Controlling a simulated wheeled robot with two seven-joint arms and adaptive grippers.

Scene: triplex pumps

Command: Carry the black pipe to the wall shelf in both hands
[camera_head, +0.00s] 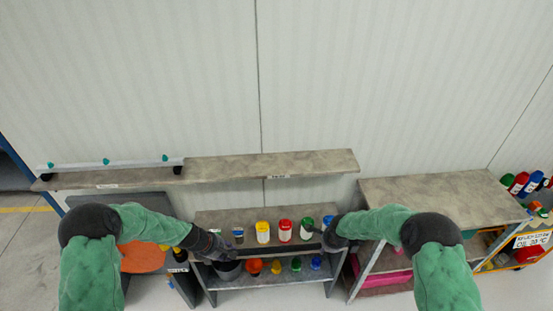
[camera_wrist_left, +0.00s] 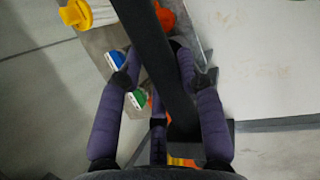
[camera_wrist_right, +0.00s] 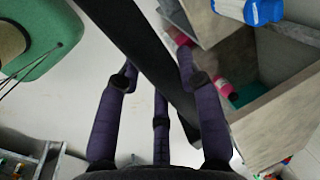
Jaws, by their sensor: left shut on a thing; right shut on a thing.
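The black pipe (camera_head: 280,248) shows in the head view as a thin dark bar held level between my two grippers, in front of the lower bench. My left gripper (camera_head: 214,246) is shut on it toward its left part, and my right gripper (camera_head: 334,236) toward its right part. In the left wrist view the pipe (camera_wrist_left: 155,50) runs diagonally between the fingers. In the right wrist view the pipe (camera_wrist_right: 145,45) also passes between the fingers. The grey wall shelf (camera_head: 250,167) is higher and farther back, apart from the pipe.
A white rail with teal knobs (camera_head: 125,163) lies on the shelf's left end; the shelf's right part is bare. Coloured jars (camera_head: 285,231) stand on the bench (camera_head: 215,217) behind the pipe. A grey-topped cabinet (camera_head: 440,192) stands at right, a dark table with an orange seat-like piece (camera_head: 142,258) at left.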

